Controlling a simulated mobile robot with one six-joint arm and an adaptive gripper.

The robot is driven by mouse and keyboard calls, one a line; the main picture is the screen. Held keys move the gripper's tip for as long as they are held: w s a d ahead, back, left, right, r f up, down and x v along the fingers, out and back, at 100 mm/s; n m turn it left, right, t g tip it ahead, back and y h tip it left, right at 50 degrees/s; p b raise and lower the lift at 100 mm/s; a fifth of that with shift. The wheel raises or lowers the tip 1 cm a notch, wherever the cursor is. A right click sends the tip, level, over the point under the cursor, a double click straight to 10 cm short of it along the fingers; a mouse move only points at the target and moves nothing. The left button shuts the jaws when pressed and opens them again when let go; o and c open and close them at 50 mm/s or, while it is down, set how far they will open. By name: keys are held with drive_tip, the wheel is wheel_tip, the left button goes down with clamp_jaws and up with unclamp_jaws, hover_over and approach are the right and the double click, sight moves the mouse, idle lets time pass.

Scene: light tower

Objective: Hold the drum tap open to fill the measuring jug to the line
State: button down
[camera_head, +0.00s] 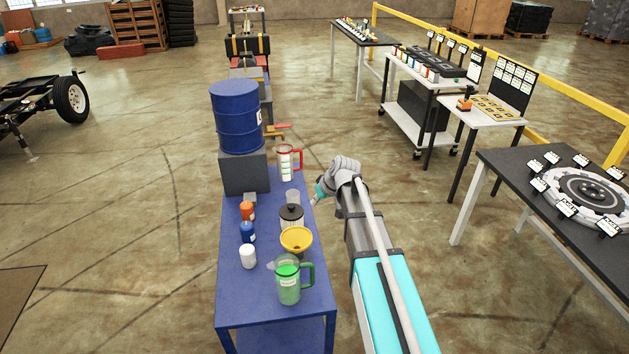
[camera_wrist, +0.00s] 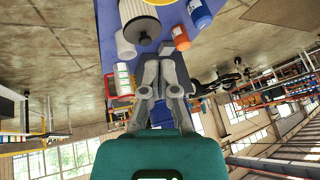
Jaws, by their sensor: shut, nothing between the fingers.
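A blue drum (camera_head: 237,118) lies upright on a grey block (camera_head: 245,176) at the far end of the blue table. Its tap (camera_head: 277,129), with a red-orange handle, sticks out to the right. A clear measuring jug (camera_head: 287,165) with a red rim and handle stands below the tap; its fill level is too small to read. It also shows in the wrist view (camera_wrist: 122,80), partly beside my fingers. My gripper (camera_head: 318,196) is beside the table's right edge, nearer than the red jug and apart from it. In the wrist view my gripper (camera_wrist: 162,62) is shut and empty.
On the blue table (camera_head: 232,297) stand a green jug (camera_head: 289,284), yellow funnel (camera_head: 297,238), black-lidded container (camera_head: 291,214), and orange (camera_head: 247,212), blue (camera_head: 247,233) and white (camera_head: 248,257) bottles. Floor right of the table is open. A dark table (camera_head: 500,175) stands farther right.

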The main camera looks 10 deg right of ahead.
drive_tip(key=s+d+f+m+g+h+b, duration=0.1)
drive_tip(key=s+f+b, duration=0.5)
drive_tip(key=s, duration=0.6)
drive_tip(key=s+f+m+g+h+b, duration=0.3)
drive_tip(key=s+f+b, duration=0.3)
drive_tip(key=s+f, duration=0.3)
drive_tip(key=s, duration=0.3)
drive_tip(key=shift+d+f+b, duration=0.25)
drive_tip(key=shift+d+b, duration=0.05)
drive_tip(key=shift+d, duration=0.1)
drive_tip(key=shift+s, duration=0.1)
